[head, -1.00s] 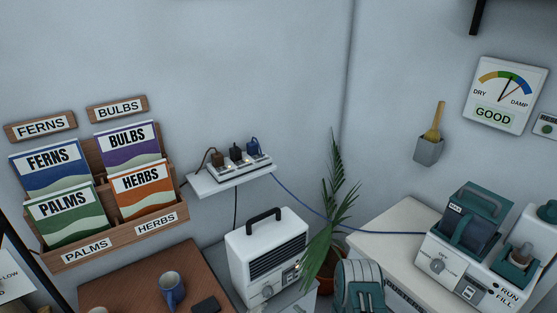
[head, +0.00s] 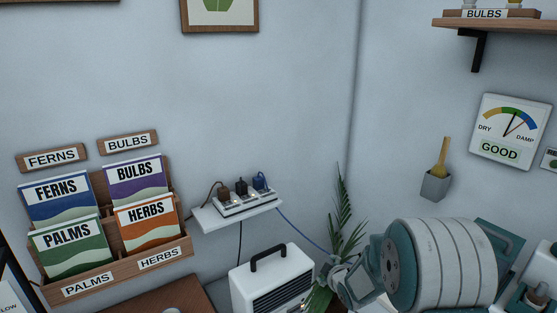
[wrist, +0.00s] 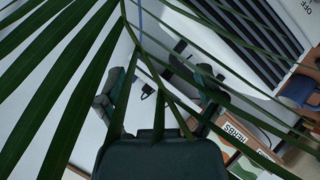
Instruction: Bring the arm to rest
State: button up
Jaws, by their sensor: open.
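My arm (head: 440,265) reaches in from the lower right in the head view, with its wrist in front of the potted palm (head: 347,225). My gripper (wrist: 160,85) shows in the wrist view, its two dark green fingers spread apart with nothing held between them. Long palm leaves (wrist: 85,75) cross close in front of the wrist camera and over the fingers. I cannot tell whether the leaves touch the gripper. The palm's pot is hidden in the head view.
A white heater (head: 272,280) stands left of the palm. A wall shelf (head: 237,211) holds a power strip with plugs; a blue cable runs toward the palm. A seed packet rack (head: 115,270) hangs at left. A teal and white machine (head: 500,240) is partly behind my arm.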

jog(key=s+d+r+m+g+h, duration=0.3)
jog(key=s+r+m, duration=0.4)
jog(key=s+r, duration=0.75)
jog(key=s+r+m+g, duration=0.1)
jog(key=s+r+m, duration=0.1)
jog(key=s, duration=0.8)
jog(key=s+a+r+m+g, duration=0.1)
jog(key=s+r+m+g, duration=0.1)
jog(key=s, duration=0.9)
jog(key=shift+a+r+m+y, duration=0.3)
jog(key=shift+r+m, duration=0.2)
jog(key=shift+m, duration=0.1)
